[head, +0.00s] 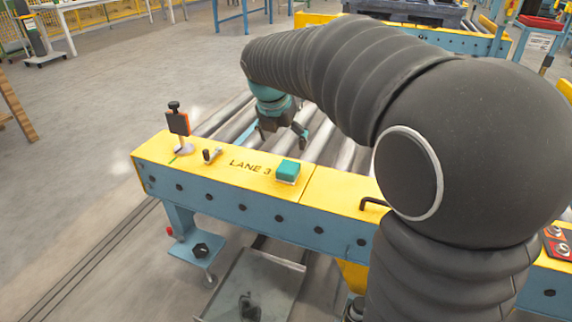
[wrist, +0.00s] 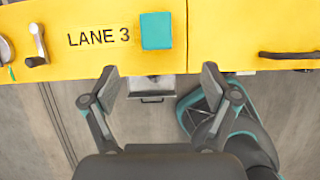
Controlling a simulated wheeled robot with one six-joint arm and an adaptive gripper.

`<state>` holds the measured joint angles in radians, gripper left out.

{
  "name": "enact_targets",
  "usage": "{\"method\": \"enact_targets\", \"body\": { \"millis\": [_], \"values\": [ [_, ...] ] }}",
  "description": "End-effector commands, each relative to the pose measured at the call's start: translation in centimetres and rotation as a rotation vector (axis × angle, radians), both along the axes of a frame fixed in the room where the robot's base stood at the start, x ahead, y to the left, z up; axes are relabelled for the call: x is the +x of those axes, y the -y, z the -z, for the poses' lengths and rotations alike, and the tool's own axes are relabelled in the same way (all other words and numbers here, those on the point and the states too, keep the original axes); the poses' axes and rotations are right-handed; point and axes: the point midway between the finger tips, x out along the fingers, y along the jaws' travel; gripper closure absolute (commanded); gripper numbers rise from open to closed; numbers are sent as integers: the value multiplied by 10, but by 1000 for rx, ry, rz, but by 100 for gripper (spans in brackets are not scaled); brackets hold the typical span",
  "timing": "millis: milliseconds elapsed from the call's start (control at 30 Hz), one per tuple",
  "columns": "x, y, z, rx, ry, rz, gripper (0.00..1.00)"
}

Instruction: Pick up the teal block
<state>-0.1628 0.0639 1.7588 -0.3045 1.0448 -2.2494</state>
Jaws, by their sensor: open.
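The teal block (head: 288,168) sits on the yellow top of the rail, just right of the "LANE 3" lettering. Its lower edge looks paler in the head view. In the wrist view the block (wrist: 156,31) lies near the top, ahead of the fingers and between their lines. My gripper (head: 282,132) is open and empty. In the head view it hangs over the rollers, behind the block. In the wrist view both fingers of my gripper (wrist: 160,82) are spread apart and touch nothing. Nothing covers the block in either view.
The yellow rail (head: 224,174) carries an orange-black device (head: 178,124) on a stand and a small metal lever (head: 211,155) to the left. A black bent handle (head: 374,202) is to the right. Rollers (head: 340,155) lie behind. Rail top beside the block is clear.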

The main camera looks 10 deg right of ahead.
Motion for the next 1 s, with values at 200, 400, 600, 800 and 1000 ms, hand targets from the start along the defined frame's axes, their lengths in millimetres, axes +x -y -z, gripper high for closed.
{"method": "enact_targets", "body": {
  "millis": [200,400,600,800,1000],
  "values": [
    [10,5,24,-12,-11,-23,14],
    [21,13,58,-11,-9,-21,14],
    [29,17,77,-10,-8,-20,14],
    [31,18,85,-10,-6,-20,14],
    [39,19,109,-10,-8,-21,14]
  ]
}}
